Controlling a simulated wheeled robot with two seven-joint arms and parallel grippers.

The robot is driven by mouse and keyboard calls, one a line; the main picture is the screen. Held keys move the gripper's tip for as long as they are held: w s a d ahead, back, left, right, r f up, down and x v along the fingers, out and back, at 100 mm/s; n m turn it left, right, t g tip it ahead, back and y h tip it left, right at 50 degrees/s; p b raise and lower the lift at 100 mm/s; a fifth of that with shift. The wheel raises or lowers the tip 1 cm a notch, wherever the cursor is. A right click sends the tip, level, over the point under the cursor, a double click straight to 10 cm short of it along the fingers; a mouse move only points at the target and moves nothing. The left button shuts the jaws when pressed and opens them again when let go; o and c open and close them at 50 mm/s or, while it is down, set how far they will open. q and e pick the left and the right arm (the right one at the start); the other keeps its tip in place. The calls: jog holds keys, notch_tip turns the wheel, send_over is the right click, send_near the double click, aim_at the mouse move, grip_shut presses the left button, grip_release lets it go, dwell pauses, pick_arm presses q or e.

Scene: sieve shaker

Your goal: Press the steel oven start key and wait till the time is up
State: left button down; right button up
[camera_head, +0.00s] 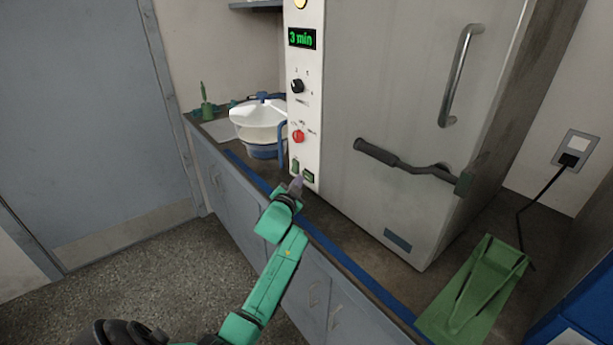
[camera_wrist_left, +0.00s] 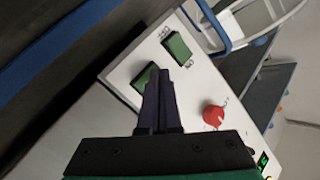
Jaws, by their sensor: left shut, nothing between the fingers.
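The steel oven (camera_head: 400,90) stands on the counter, with a white control panel (camera_head: 303,120) on its left. The panel display (camera_head: 302,39) reads "3 min" in green. Two green keys sit low on the panel; one (camera_head: 295,166) is left of the other (camera_head: 308,177). In the left wrist view, one green key (camera_wrist_left: 177,47) is clear and the other green key (camera_wrist_left: 141,79) is partly hidden behind my fingers. My right gripper is out of view.
A red knob (camera_head: 298,136) and a black dial (camera_head: 297,86) sit above the keys. A white bowl-like vessel (camera_head: 258,120) stands left of the oven. The oven's dark handle (camera_head: 400,165) juts forward. A green stand (camera_head: 475,290) lies on the counter at right.

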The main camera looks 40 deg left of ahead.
pick_arm(q)
jog(key=shift+s+r, duration=0.15)
jog(key=shift+s, duration=0.15)
jog(key=shift+a, duration=0.1)
jog(key=shift+s, duration=0.1)
jog(key=shift+s+a+p, duration=0.1)
jog(key=shift+s+p, duration=0.15)
jog(key=shift+p, duration=0.2)
jog(key=s+p, duration=0.1)
jog(key=s+a+p, duration=0.1)
jog(key=s, duration=0.1)
jog(key=shift+s, duration=0.2)
jog(key=shift+s+a, duration=0.1)
jog(key=shift+s, duration=0.3)
